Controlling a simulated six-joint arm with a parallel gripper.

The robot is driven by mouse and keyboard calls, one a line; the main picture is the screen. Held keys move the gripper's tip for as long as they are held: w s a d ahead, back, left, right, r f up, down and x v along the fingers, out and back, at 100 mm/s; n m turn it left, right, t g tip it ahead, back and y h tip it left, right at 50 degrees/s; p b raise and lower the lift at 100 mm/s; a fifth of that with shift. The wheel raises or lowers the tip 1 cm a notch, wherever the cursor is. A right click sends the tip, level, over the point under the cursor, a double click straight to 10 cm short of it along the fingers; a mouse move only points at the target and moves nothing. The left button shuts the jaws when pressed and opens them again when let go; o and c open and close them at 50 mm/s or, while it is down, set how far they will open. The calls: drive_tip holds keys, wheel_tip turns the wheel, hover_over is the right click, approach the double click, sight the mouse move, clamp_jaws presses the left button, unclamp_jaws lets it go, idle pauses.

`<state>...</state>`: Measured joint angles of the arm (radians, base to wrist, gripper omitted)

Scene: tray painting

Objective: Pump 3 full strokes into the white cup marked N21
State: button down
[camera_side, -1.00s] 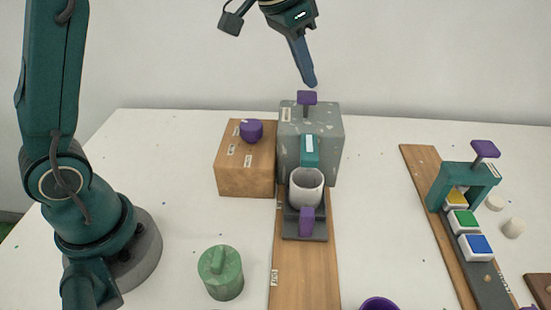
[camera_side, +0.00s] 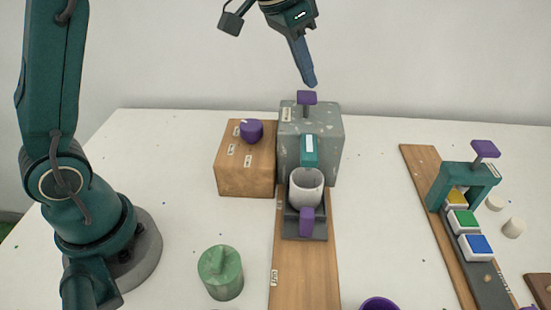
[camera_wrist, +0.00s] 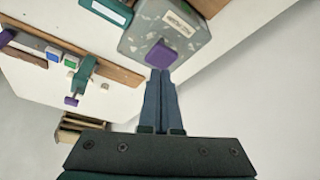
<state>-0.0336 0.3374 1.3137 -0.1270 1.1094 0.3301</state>
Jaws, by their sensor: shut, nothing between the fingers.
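The white cup (camera_side: 306,188) stands upright on a dark sliding carriage (camera_side: 290,226) with a purple handle (camera_side: 307,221). It sits under the teal spout (camera_side: 310,150) of the speckled grey pump block (camera_side: 329,125). Any N21 mark on the cup cannot be read. A purple pump knob (camera_side: 307,97) stands on top of the block. It also shows in the wrist view (camera_wrist: 163,54). My gripper (camera_side: 312,85) is shut and empty, its fingertips just above the knob. In the wrist view my fingertips (camera_wrist: 160,72) are close to the knob; contact cannot be told.
A wooden box (camera_side: 245,176) with a purple dial (camera_side: 251,131) stands left of the block. At right, a teal arch (camera_side: 466,176) spans a rail with coloured blocks. A purple cup (camera_side: 379,304) is at the front edge.

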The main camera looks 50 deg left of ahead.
sight(306, 95)
drive_tip(key=shift+f, duration=0.15)
idle(0.3)
drive_tip(key=shift+f, duration=2.05)
drive_tip(key=shift+r, duration=2.2)
drive_tip(key=shift+f, duration=0.1)
drive_tip(key=shift+f, duration=2.1)
drive_tip(key=shift+r, duration=2.2)
